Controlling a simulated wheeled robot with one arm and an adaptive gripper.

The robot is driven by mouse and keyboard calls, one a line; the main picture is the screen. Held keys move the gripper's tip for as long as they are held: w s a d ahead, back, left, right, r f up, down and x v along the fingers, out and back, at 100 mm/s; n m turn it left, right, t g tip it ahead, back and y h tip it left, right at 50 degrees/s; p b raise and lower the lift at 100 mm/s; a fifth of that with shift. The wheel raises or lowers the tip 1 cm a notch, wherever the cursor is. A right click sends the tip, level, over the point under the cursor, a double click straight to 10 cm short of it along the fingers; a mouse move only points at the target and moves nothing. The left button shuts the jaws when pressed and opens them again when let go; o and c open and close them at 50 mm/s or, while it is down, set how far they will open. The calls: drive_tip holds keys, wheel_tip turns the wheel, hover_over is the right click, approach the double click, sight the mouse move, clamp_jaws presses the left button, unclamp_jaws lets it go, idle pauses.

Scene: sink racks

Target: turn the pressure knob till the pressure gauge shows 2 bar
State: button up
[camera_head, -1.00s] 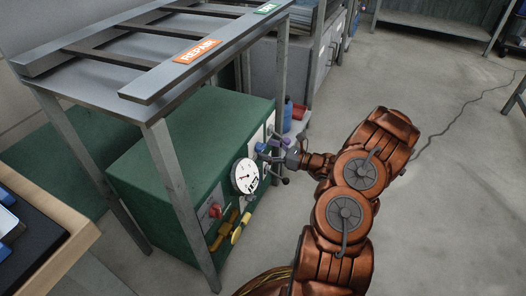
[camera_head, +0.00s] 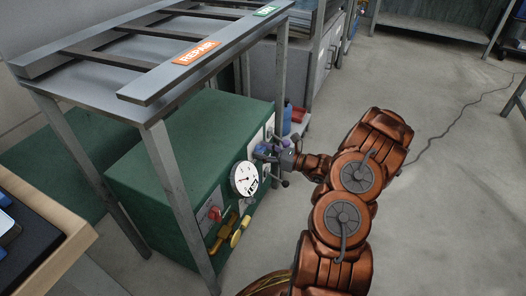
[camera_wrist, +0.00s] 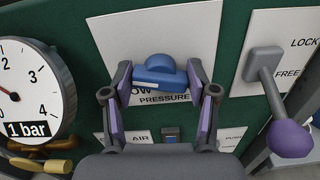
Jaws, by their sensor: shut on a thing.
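The blue pressure knob (camera_wrist: 160,72) sits on a white plate marked PRESSURE on the green machine front, in the wrist view. My gripper (camera_wrist: 161,80) has one purple-padded finger on each side of the knob and is shut on it. In the head view my gripper (camera_head: 268,153) is at the panel, mostly hiding the knob. The round white pressure gauge (camera_head: 244,178) is left of it. The gauge also shows at the left edge of the wrist view (camera_wrist: 30,75), partly cut off, with a "1 bar" label. Its needle points left, towards the low side of the 2.
A lever with a purple ball (camera_wrist: 290,138) stands right of the knob by LOCK and FREE marks. Below the gauge are a yellow handle (camera_head: 240,232) and a red knob (camera_head: 214,213). A grey REPAIR rack (camera_head: 150,100) stands over the green machine (camera_head: 150,170).

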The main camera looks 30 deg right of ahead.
drive_tip(key=shift+c, duration=0.6)
drive_tip(key=shift+r+p, duration=0.2)
drive_tip(key=shift+p, duration=0.55)
drive_tip(key=shift+r+m+p, duration=0.1)
drive_tip(key=shift+m+p, duration=0.4)
drive_tip(key=shift+p, duration=0.6)
drive_tip(key=m+p, duration=0.2)
drive_tip(key=p, duration=0.2)
drive_tip(key=shift+d, duration=0.1)
drive_tip(key=m, duration=0.1)
drive_tip(key=m+p, duration=0.2)
drive_tip(key=m, duration=0.1)
drive_tip(key=shift+f, duration=0.25)
drive_tip(key=m+p, duration=0.1)
drive_tip(key=m, duration=0.3)
drive_tip(key=shift+f, duration=0.15)
drive_tip(key=shift+m, duration=0.5)
